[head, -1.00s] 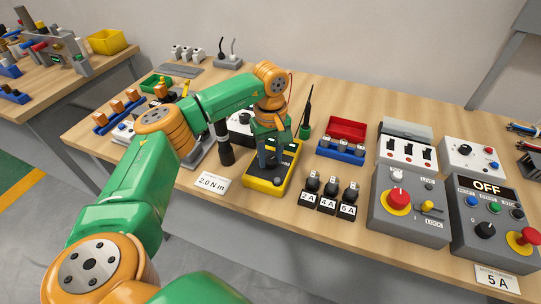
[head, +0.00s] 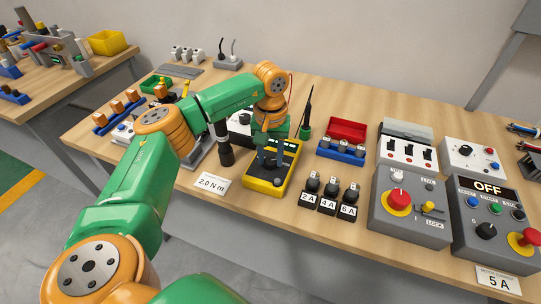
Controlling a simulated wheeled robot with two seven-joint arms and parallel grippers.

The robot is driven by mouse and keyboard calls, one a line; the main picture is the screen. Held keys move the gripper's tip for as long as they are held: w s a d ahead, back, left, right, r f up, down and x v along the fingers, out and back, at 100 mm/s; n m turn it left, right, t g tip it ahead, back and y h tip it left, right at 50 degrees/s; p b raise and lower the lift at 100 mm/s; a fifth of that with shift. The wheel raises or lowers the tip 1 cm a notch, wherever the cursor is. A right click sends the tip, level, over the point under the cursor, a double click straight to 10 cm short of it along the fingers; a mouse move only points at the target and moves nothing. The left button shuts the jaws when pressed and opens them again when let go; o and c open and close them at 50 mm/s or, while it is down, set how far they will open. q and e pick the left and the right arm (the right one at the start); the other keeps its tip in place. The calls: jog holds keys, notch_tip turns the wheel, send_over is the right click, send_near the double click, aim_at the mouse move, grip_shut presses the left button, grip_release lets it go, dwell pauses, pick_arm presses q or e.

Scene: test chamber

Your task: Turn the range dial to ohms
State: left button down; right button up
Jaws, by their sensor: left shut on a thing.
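The yellow meter (head: 265,187) with a dark face lies on the bench in the middle of the head view. My left gripper (head: 266,166) reaches down over its face from above and is shut on the range dial. The dial itself is hidden by the fingers, and I cannot read its marks or which range it points to. My right gripper is not in view.
A "2.0 N m" card (head: 212,183) and a dark upright tool (head: 226,155) are left of the meter. Black fuse holders (head: 328,203) stand close on its right. A red bin (head: 347,131) and grey switch boxes (head: 408,222) stand farther right.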

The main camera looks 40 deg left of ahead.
aim_at(270, 160)
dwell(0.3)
pick_arm(q)
jog(key=shift+c, duration=2.2)
grip_release()
notch_tip(270, 160, up, 7)
jog(key=shift+r+b, duration=0.15)
jog(key=shift+b, duration=0.5)
